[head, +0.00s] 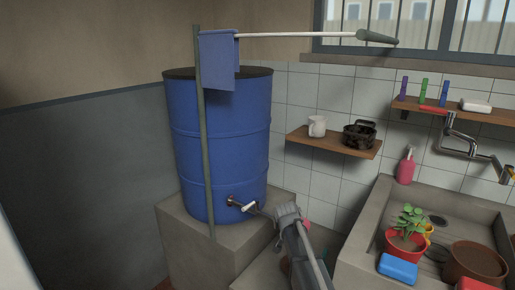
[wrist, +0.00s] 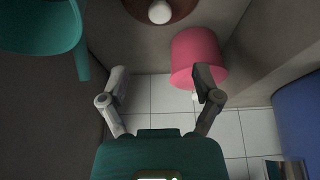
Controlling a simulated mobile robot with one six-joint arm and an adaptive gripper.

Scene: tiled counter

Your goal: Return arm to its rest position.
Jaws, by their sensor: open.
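My gripper (wrist: 162,76) is open in the wrist view, its two fingers well apart with nothing between them. Its right finger overlaps a pink cylinder (wrist: 194,48) in the picture; I cannot tell whether they touch. In the head view my grey arm rises from the bottom edge to just right of the blue barrel's tap (head: 241,204). The fingers are hard to make out there.
The blue barrel (head: 220,140) stands on a concrete block (head: 190,245). A shelf (head: 330,142) holds a mug (head: 317,126) and dark pot (head: 359,134). The sink (head: 365,255) is at right, with potted plant (head: 407,230). A teal object (wrist: 40,25) is near the wrist.

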